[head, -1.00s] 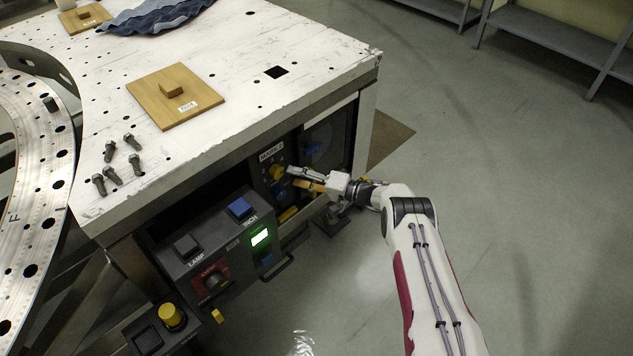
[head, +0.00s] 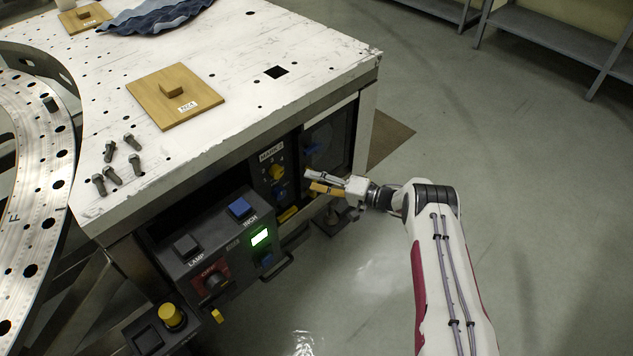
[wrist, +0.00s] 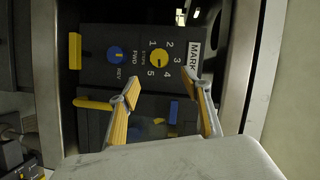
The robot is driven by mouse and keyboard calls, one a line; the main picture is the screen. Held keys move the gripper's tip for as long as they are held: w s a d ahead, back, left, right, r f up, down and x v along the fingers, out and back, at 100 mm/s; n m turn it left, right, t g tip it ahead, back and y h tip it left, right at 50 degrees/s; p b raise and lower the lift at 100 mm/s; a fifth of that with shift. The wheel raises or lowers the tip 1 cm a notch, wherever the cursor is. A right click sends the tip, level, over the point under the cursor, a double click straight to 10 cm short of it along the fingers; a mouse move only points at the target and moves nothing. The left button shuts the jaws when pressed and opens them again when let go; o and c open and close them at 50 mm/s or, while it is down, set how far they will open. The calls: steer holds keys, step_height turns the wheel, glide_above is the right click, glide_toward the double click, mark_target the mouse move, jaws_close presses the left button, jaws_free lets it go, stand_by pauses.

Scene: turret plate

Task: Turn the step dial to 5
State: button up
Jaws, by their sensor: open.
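The step dial (wrist: 158,60) is a round yellow knob on a dark panel, with the numbers 1 to 5 around it in the wrist view. Which number it points at is too small to tell. In the head view the dial (head: 276,172) shows on the panel under the table top. My gripper (head: 311,181) is open and empty, a short way to the right of the dial and apart from it. In the wrist view the two yellow-padded fingers of my gripper (wrist: 162,82) are spread, with the dial beyond them and unobstructed.
A blue knob (wrist: 115,54) marked FWD and REV sits beside the dial. A control box (head: 212,245) with buttons and a green-lit screen juts out at the left. The white table top (head: 240,60) overhangs the panel.

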steer(key=a+f+n+t+h, duration=0.1)
steer(key=a+n+t, duration=0.2)
steer(key=n, duration=0.7)
steer(key=s+a+f+n+t+h, duration=0.1)
steer(key=a+n+t, duration=0.2)
steer(key=n, duration=0.8)
steer(key=shift+s+h, duration=0.2)
steer(key=shift+h, duration=0.2)
stand_by(0.7)
steer(key=shift+w+a, duration=0.15)
stand_by(0.3)
